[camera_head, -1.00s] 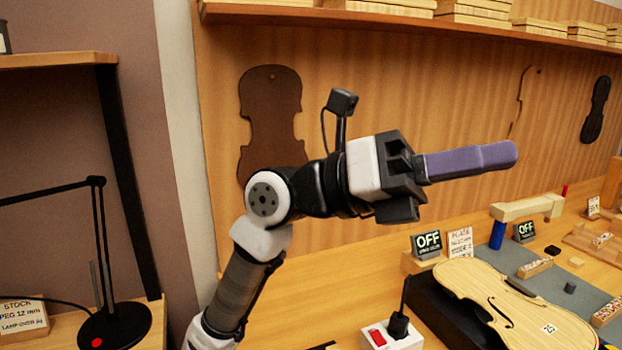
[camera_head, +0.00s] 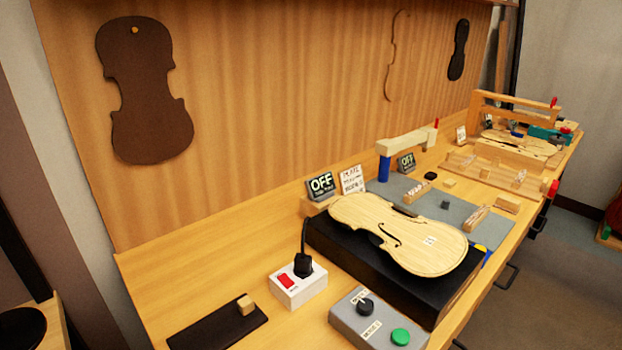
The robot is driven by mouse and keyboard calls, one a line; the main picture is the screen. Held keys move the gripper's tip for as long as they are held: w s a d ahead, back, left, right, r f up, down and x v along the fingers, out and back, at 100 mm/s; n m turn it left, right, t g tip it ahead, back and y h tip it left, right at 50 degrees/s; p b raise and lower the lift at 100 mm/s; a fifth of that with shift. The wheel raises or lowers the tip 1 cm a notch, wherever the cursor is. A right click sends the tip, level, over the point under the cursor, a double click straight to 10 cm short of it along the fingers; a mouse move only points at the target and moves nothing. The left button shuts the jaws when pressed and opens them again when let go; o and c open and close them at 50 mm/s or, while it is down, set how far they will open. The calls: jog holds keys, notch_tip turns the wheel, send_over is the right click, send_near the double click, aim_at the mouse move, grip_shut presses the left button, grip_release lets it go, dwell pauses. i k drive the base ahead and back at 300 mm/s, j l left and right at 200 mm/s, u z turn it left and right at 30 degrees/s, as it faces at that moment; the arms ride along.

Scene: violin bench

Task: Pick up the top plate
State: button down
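The top plate (camera_head: 370,222) is a pale, violin-shaped wooden plate with dark f-holes and a small white label. It lies flat on a black block (camera_head: 345,250) on the bench, in the middle right of the head view. Part of the plate seems to reach past the block's edge. My gripper is out of view now, and no part of my arm shows near the plate.
A white switch box (camera_head: 300,292) with a black plug and a grey control box (camera_head: 352,318) with a green button stand in front of the block. OFF signs (camera_head: 320,186) stand behind. A dark mat (camera_head: 210,330) lies left. Bare bench (camera_head: 215,265) shows further left.

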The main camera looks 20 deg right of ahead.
aim_at(422, 246)
jog(key=j+z, duration=0.3)
jog(key=k+j+z, duration=0.1)
jog(key=j+z, duration=0.25)
jog(key=j, duration=0.15)
jog(key=k+j+z, duration=0.1)
jog(key=j+z, duration=0.2)
jog(key=k+j+z, duration=0.15)
jog(key=j+z, duration=0.15)
jog(key=j, duration=0.15)
